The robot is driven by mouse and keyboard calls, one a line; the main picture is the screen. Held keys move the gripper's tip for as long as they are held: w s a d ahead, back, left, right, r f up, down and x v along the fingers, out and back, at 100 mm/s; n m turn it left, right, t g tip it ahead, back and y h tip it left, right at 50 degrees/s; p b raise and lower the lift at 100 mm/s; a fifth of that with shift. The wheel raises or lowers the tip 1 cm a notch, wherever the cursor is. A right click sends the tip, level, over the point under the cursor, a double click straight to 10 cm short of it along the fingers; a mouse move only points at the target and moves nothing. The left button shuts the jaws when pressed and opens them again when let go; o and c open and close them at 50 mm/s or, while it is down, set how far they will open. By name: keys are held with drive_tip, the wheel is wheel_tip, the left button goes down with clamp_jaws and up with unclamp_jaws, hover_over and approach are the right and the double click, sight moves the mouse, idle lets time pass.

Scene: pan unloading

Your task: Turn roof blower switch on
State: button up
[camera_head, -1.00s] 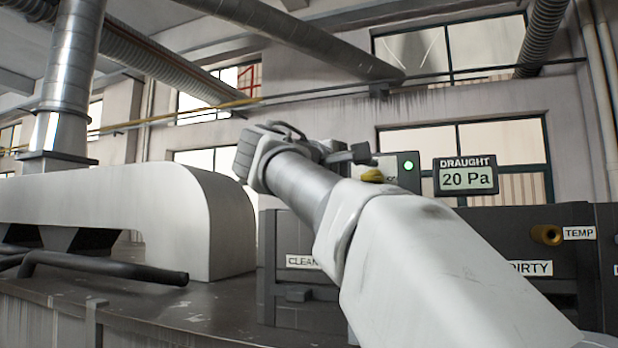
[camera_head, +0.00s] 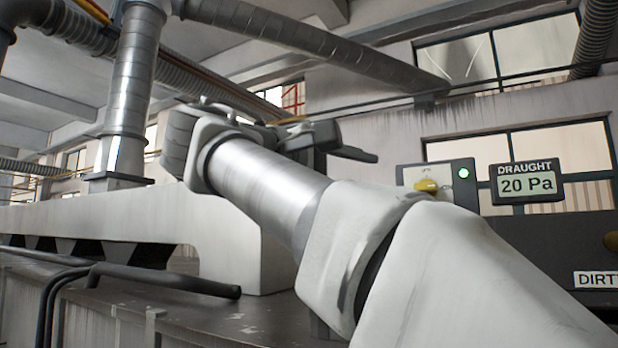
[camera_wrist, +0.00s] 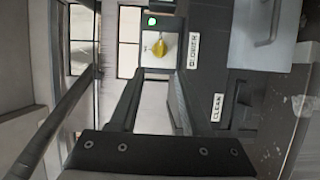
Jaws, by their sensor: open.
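The roof blower switch is a yellow knob (camera_head: 427,186) on a pale plate of a grey box, with a lit green lamp (camera_head: 463,173) at its upper right. In the wrist view the yellow knob (camera_wrist: 158,47) shows ahead, beside a sideways label (camera_wrist: 193,50) that seems to read BLOWER. My gripper (camera_head: 358,150) is up and left of the knob in the head view, apart from it in the picture. In the wrist view my gripper (camera_wrist: 155,78) is open and empty, its two dark fingers pointing toward the box. My arm hides part of the panel below the switch.
A draught display (camera_head: 527,184) reading 20 Pa stands right of the switch. A dark panel with a DIRTY label (camera_head: 597,279) is at the right. A white curved hood (camera_head: 226,232) and black pipes (camera_head: 165,280) lie left. A CLEAN label (camera_wrist: 217,107) shows in the wrist view.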

drive_tip(key=shift+v, duration=1.45)
drive_tip(key=s+d+f+n+g+y, duration=0.1)
drive_tip(key=d+f+y, duration=0.3)
drive_tip(key=f, duration=0.8)
drive_tip(key=s+d+f+g+y, duration=0.1)
drive_tip(key=d+f+y, duration=0.2)
drive_tip(key=f, duration=0.8)
drive_tip(key=s+f+m+g+y, duration=0.1)
drive_tip(key=s+f+m+y, duration=0.2)
drive_tip(key=f, duration=0.9)
drive_tip(key=s+a+f+m+g+y, duration=0.1)
drive_tip(key=s+f+m+y, duration=0.3)
drive_tip(key=s+f, duration=0.5)
wheel_tip(320, 180, down, 4)
drive_tip(key=shift+s+a+f+m+y+b, duration=0.25)
drive_tip(key=shift+s+a+m+y+b, duration=0.1)
drive_tip(key=shift+y+b, duration=0.15)
drive_tip(key=shift+d, duration=0.25)
